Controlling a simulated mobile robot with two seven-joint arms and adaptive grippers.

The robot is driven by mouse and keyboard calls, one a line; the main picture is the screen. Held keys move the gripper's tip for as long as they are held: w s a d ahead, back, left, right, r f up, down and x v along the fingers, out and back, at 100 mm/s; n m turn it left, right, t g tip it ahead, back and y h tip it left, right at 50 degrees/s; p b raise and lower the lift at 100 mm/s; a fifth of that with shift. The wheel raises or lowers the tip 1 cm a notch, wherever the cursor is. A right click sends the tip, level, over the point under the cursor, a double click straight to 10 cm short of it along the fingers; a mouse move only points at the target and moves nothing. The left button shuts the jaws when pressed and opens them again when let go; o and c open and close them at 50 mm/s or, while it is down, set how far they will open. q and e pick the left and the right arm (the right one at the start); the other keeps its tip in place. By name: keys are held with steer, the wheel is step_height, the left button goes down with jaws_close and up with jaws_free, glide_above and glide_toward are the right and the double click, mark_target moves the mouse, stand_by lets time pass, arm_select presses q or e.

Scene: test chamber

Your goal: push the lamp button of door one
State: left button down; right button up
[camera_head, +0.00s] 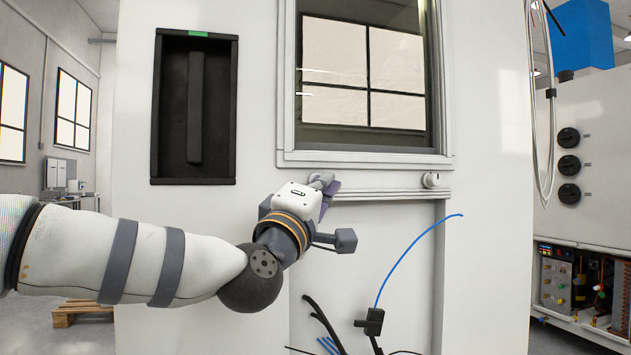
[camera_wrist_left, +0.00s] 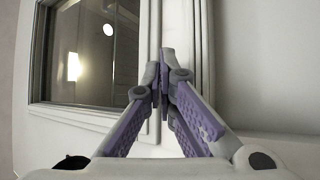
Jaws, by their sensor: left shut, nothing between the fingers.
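A white chamber front (camera_head: 480,120) carries a framed window (camera_head: 360,70) and, left of it, a black recessed handle (camera_head: 195,110) with a green strip at its top. I cannot make out a lamp button for certain. A small round silvery fitting (camera_head: 431,180) sits below the window's lower right corner. My left gripper (camera_head: 327,186) is just below the window's lower frame, left of that fitting. Its purple-lined fingers are shut and empty. In the left wrist view the fingertips (camera_wrist_left: 165,68) point at the white window frame (camera_wrist_left: 175,30); I cannot tell whether they touch it. My right gripper is out of view.
A blue cable (camera_head: 415,245) and black clamp (camera_head: 371,321) stick out below the window, right of my left arm. A white cabinet (camera_head: 590,140) with black knobs stands at right, with hanging cables before it. A wooden pallet (camera_head: 80,312) lies at left.

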arm_select(q)
steer(key=shift+w+a, duration=0.1)
steer(key=shift+w, duration=0.2)
steer(key=shift+s, duration=0.4)
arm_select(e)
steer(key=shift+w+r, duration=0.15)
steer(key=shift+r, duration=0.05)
arm_select(q)
steer(key=s+d+p, duration=0.2)
steer(key=s, duration=0.3)
steer(key=shift+s, duration=0.4)
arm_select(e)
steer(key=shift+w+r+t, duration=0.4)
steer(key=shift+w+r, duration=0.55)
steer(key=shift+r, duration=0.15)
